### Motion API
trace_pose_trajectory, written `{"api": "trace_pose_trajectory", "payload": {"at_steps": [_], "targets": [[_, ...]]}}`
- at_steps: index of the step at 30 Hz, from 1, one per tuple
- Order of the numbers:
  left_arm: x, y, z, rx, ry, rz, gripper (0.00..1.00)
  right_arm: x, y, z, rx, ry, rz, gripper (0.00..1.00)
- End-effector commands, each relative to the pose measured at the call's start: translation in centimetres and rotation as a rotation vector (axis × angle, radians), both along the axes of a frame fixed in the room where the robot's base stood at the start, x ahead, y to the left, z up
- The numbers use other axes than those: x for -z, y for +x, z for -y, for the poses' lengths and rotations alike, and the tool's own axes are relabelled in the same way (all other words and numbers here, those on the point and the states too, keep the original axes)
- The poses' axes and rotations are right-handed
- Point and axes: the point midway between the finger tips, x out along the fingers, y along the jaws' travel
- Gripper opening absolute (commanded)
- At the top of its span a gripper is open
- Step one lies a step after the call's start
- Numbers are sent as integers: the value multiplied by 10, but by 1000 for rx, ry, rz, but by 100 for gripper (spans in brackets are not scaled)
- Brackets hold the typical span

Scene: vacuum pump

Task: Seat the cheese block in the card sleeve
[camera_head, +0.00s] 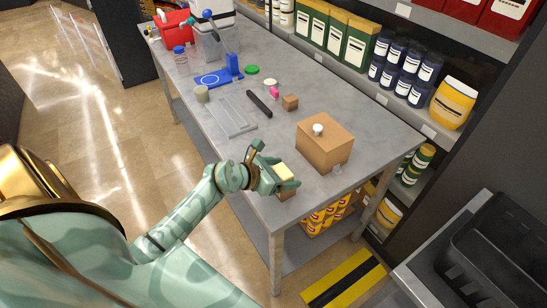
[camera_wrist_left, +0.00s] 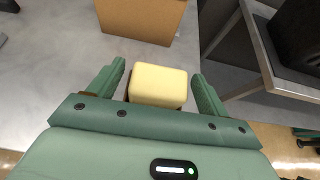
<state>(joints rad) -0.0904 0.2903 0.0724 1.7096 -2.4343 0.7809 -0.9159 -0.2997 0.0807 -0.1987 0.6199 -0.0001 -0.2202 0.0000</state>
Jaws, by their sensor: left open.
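The cheese block (camera_head: 284,171) is a pale yellow block near the front corner of the grey table. In the left wrist view the cheese block (camera_wrist_left: 158,85) lies between the fingers of my left gripper (camera_wrist_left: 157,88), with a gap on each side. My left gripper (camera_head: 281,177) is open around it and not clamped on it. A brown card piece (camera_head: 287,194), seemingly the card sleeve, shows below the cheese block. Only a little of its edge is visible, so how deep the block sits in it is hidden. My right gripper is not in view.
A brown box (camera_head: 325,148) with a white knob stands just behind the cheese block. A black bar (camera_head: 259,103), a small brown cube (camera_head: 290,103) and a clear tray (camera_head: 230,118) lie farther back. Stocked shelves (camera_head: 375,84) run along the far side.

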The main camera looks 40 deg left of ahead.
Motion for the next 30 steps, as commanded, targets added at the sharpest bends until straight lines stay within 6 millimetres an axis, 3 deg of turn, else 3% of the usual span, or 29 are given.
{"api": "trace_pose_trajectory", "payload": {"at_steps": [15, 21, 30], "targets": [[-50, -85, -35, 0, 2, -2, 78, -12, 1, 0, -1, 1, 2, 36], [-57, -97, -40, 0, 1, -1, 78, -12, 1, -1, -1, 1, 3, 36], [-57, -97, -40, 0, 0, -1, 78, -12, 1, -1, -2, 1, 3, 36]]}}
